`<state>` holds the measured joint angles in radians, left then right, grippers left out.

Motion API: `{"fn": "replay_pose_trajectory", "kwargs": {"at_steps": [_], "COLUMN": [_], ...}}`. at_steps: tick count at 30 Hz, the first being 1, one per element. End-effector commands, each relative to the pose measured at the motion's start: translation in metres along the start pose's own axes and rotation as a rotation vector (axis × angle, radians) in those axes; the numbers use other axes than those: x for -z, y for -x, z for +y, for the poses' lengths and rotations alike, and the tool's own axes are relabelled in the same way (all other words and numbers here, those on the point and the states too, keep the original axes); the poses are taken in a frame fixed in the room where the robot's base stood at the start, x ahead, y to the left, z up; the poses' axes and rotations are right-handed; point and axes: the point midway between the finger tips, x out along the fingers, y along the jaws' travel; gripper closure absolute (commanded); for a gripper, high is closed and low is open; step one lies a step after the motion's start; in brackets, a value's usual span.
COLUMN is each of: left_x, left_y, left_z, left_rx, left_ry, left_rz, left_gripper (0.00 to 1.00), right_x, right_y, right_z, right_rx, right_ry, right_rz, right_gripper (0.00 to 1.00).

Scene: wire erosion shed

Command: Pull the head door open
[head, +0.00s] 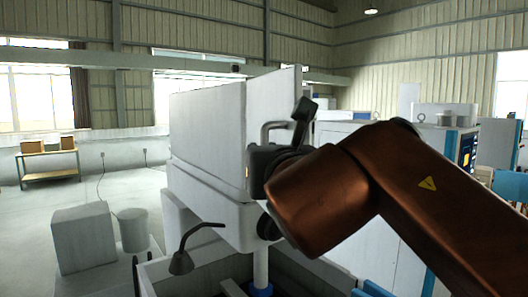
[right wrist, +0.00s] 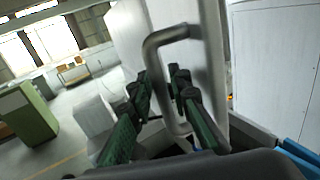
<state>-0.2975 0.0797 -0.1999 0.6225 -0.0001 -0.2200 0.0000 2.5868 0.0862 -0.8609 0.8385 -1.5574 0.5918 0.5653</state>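The head door (head: 273,92) is the pale upright panel on the right face of the white machine head (head: 208,118). I cannot tell whether it stands ajar. Its grey bar handle (head: 268,128) is partly hidden by my right gripper (head: 296,130), whose copper arm comes in from the right. In the right wrist view the handle (right wrist: 152,52) stands upright against the door (right wrist: 211,60). The right gripper's (right wrist: 162,76) two dark green fingers are spread, one on each side of the handle's bar. I see no clear contact with it. My left gripper is in neither view.
A bent black lamp (head: 182,262) stands in front of the machine head. A grey box (head: 84,238) and a pale bucket (head: 133,230) sit at the lower left. White cabinets (head: 345,132) stand behind my arm. Open floor lies to the left.

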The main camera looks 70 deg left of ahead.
Motion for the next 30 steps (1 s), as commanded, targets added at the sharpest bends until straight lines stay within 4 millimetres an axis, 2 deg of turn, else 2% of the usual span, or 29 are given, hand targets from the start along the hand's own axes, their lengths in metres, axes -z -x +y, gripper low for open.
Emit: {"fn": "replay_pose_trajectory", "kwargs": {"at_steps": [3,8,22,30], "left_x": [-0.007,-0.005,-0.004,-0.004], "left_y": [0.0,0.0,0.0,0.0], "left_z": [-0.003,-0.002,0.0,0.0], "left_rx": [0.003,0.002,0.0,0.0], "left_ry": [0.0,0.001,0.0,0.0], "left_rz": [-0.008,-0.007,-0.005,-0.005], "left_gripper": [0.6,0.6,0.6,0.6], "right_x": [0.001,-0.001,0.0,0.0], "right_y": [0.001,0.012,0.097,0.119], "right_z": [0.0,0.0,-0.001,-0.001], "right_rx": [0.0,0.0,0.001,0.002], "right_ry": [0.0,0.003,0.001,0.001], "right_rz": [0.001,0.0,-0.001,0.0], "right_gripper": [0.82,0.82,0.82,0.82]}}
